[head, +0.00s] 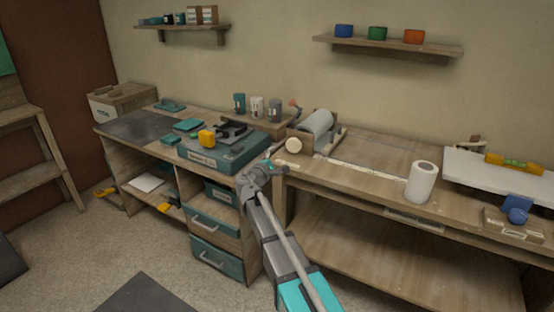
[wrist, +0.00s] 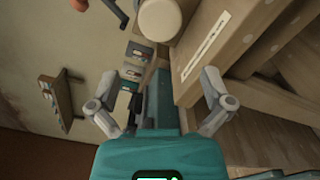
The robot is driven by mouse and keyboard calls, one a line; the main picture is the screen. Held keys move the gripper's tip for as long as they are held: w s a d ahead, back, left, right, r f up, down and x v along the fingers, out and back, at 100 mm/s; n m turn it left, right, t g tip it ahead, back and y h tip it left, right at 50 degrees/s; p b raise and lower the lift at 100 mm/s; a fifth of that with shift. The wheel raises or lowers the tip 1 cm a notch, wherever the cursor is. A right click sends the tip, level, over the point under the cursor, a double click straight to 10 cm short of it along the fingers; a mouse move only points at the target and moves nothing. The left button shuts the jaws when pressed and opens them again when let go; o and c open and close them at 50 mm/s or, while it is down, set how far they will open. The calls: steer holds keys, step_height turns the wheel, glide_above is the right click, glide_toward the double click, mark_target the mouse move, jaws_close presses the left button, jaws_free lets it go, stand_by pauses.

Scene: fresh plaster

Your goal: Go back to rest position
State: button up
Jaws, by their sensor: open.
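My gripper (head: 256,178) is in front of the workbench in the head view, close to the right end of the teal case (head: 222,158) on the bench. In the wrist view my gripper (wrist: 161,128) has its two fingers spread wide apart, with nothing held between them. Whether the fingers touch anything is not clear from these views.
A roller (head: 317,122) on a wooden stand, a white paper roll (head: 422,182) and a white board (head: 490,172) with a yellow level (head: 514,163) are on the right bench. Cups (head: 257,106) stand behind the case. Teal drawers (head: 215,221) are below. Floor in front is open.

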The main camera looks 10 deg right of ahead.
steer(key=s+d+f+m+g+y, duration=0.1)
steer(key=s+d+f+m+g, duration=0.45)
steer(key=s, duration=0.25)
steer(key=s+d+f+m+g+y, duration=0.2)
steer(key=s+d+f+m+g, duration=0.25)
steer(key=s+d+f, duration=0.35)
steer(key=s+a+f+m+g+y, duration=0.2)
steer(key=s+a+f+m+y, duration=0.15)
steer(key=s, duration=0.55)
steer(key=s+a+f+m+g+y, duration=0.2)
steer(key=s+y, duration=0.2)
steer(key=s, duration=0.5)
step_height(320, 180, up, 20)
steer(key=p, duration=1.9)
steer(key=shift+s+a+g, duration=0.15)
steer(key=shift+s+g, duration=0.05)
steer(key=shift+g, duration=0.1)
